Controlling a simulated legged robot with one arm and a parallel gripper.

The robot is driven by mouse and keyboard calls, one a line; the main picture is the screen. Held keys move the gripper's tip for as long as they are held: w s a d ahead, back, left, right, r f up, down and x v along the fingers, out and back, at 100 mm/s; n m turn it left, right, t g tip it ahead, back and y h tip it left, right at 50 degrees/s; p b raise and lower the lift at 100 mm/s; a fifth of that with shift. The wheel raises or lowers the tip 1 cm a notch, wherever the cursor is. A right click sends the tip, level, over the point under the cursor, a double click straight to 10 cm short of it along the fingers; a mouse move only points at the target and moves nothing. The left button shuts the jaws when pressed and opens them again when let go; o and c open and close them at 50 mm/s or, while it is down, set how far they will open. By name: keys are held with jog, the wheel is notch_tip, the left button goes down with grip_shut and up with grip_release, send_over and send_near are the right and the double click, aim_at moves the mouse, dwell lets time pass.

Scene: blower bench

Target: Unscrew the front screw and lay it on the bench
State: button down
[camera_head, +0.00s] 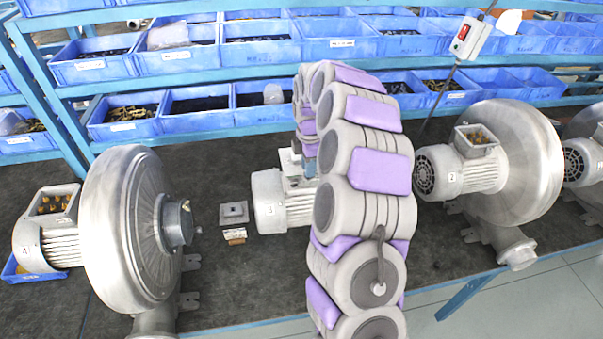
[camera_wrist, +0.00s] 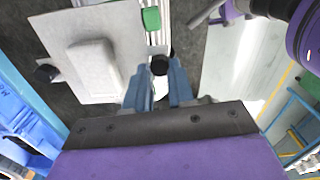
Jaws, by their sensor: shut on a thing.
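A black round screw head (camera_wrist: 160,66) shows at the tips of my gripper (camera_wrist: 160,78) in the wrist view. The two blue fingers are closed on it. Whether its shaft is still in the motor is hidden. A grey motor marked 3 (camera_head: 268,200) lies on the bench, and my gripper (camera_head: 308,165) is over its top, mostly hidden behind my arm in the head view. A pale plate with a raised block (camera_wrist: 95,60) lies beside the fingers in the wrist view. A second black knob (camera_wrist: 46,73) sits at its left edge.
The dark bench (camera_head: 225,285) has bare room left of the motor, around a small square grey part (camera_head: 234,212). A blower (camera_head: 130,225) stands at left and another (camera_head: 520,155) at right. Blue bins (camera_head: 165,65) fill the shelves behind. A green piece (camera_wrist: 151,19) is near the fingers.

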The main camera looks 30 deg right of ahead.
jog(key=n, duration=0.2)
jog(key=n+p, duration=0.1)
jog(key=n, duration=0.1)
jog(key=n+p, duration=0.1)
jog(key=n, duration=0.1)
jog(key=shift+d+r, duration=0.1)
jog(key=shift+d, duration=0.3)
